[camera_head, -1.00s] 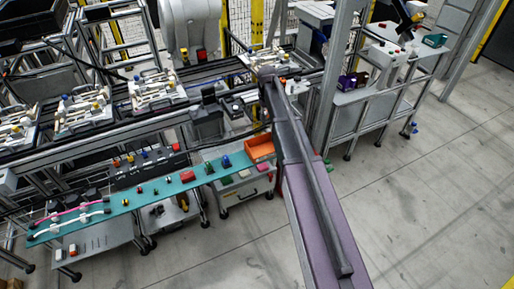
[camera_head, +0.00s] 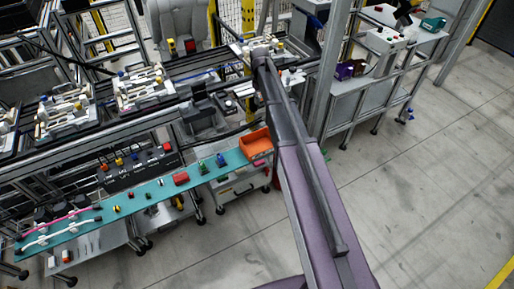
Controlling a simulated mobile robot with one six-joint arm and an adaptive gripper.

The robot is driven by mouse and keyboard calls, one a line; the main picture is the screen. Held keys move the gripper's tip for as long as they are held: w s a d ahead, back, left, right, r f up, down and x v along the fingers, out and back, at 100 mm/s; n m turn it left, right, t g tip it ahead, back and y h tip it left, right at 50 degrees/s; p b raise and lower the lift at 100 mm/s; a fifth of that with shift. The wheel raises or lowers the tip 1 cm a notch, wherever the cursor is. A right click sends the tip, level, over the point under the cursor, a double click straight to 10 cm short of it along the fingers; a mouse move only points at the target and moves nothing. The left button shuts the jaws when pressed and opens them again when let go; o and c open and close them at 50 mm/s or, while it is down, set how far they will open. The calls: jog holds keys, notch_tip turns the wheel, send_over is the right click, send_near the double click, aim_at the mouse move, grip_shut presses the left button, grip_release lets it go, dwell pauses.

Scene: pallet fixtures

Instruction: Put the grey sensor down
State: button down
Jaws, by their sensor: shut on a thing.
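My arm (camera_head: 310,200) reaches from the bottom edge up to the conveyor line, and its far end covers part of a pallet fixture (camera_head: 240,47) there. My gripper is hidden behind the arm's far end, so its jaws do not show. I cannot make out the grey sensor in this view. Other pallet fixtures (camera_head: 143,92) with white holders and small coloured parts stand on the conveyor to the left.
A teal-topped bench (camera_head: 135,205) in front of the conveyor bears several small coloured parts, white and pink cables, and an orange bin (camera_head: 256,143). A grey side table (camera_head: 352,85) stands at the right. The floor (camera_head: 430,200) at the right is clear.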

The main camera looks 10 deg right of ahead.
jog(key=shift+s+a, duration=0.1)
jog(key=shift+s+a+f+b, duration=0.25)
jog(key=shift+s+f+b, duration=0.05)
jog(key=shift+f+b, duration=0.35)
jog(key=s+a+f+b, duration=0.1)
jog(key=s+f+b, duration=0.6)
jog(key=f+b, duration=0.3)
jog(key=s+a+f+b, duration=0.2)
jog(key=s+f+b, duration=0.5)
jog(key=f+b, duration=0.3)
jog(key=shift+s+a, duration=0.25)
jog(key=shift+s, duration=0.15)
jog(key=w+d, duration=0.1)
jog(key=w, duration=0.4)
jog(key=w+d+f+b, duration=0.1)
jog(key=w, duration=0.4)
jog(key=w+d, duration=0.1)
jog(key=w, duration=0.4)
jog(key=shift+w+d+f+b, duration=0.3)
jog(key=shift+d, duration=0.05)
jog(key=shift+f, duration=0.1)
jog(key=shift+f+b, duration=1.65)
jog(key=shift+b, duration=0.15)
jog(key=shift+f, duration=0.1)
